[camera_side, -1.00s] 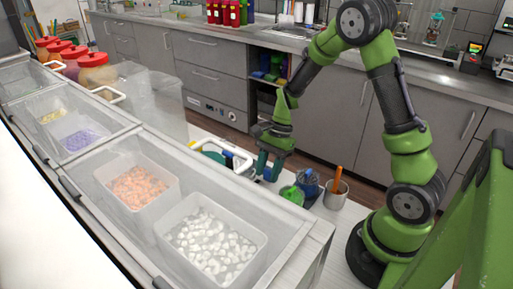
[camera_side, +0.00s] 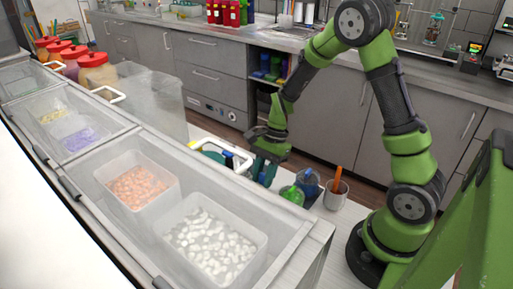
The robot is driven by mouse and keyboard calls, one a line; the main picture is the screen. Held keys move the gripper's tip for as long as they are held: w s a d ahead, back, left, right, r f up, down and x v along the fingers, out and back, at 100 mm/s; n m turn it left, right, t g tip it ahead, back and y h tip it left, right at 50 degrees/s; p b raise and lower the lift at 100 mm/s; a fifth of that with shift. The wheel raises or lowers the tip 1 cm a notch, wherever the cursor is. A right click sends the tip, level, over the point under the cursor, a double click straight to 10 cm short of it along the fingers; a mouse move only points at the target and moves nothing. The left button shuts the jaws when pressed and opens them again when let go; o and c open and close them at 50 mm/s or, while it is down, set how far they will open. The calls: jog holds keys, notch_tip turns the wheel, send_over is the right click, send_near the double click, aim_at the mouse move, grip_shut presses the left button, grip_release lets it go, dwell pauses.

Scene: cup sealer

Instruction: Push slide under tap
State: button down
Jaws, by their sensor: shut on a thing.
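My gripper (camera_side: 264,170) is at the middle of the side view, pointing down just behind the glass-covered counter. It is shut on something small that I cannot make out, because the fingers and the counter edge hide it. A white rounded frame with a dark green part (camera_side: 240,160) lies directly left of my gripper, with a blue piece at its right end. I cannot tell whether the gripper touches it. Neither the slide nor the tap can be clearly identified in this view.
Right of my gripper stand a green container (camera_side: 292,195), a clear blue-topped container (camera_side: 309,182) and a metal cup (camera_side: 336,197) with an orange handle. The glass-covered topping counter (camera_side: 290,222) is in front. A clear bin (camera_side: 150,100) stands to the left.

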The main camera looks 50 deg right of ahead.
jog(key=shift+a, duration=1.35)
jog(key=c, duration=1.1)
grip_release()
jog(key=shift+a, duration=0.1)
jog(key=shift+d+r, duration=0.25)
jog(key=shift+r, duration=0.05)
jog(key=v, duration=1.6)
jog(key=shift+d+r, duration=0.1)
